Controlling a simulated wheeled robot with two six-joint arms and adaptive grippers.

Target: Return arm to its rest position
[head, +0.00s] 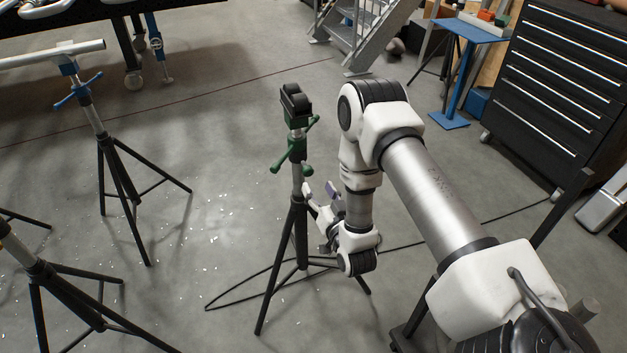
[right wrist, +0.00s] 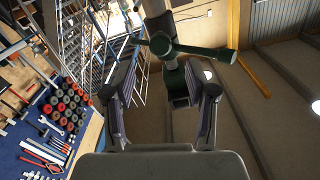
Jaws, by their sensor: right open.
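My right arm, white and silver, reaches in from the lower right in the head view and bends down at its elbow. My right gripper (head: 322,203) is small and partly hidden there, close beside the post of a black tripod stand with a green head (head: 297,150). In the right wrist view the gripper (right wrist: 163,92) has its two fingers wide apart. The stand's green part with its handles (right wrist: 185,50) shows beyond and partly between the fingers. I cannot tell whether a finger touches the stand. My left gripper is not in view.
Another tripod stand with blue handles (head: 78,92) bears a pipe at the left. More tripod legs (head: 70,290) stand lower left. A black cable (head: 235,298) lies on the floor. A black drawer cabinet (head: 556,85) and a blue side table (head: 470,30) stand upper right.

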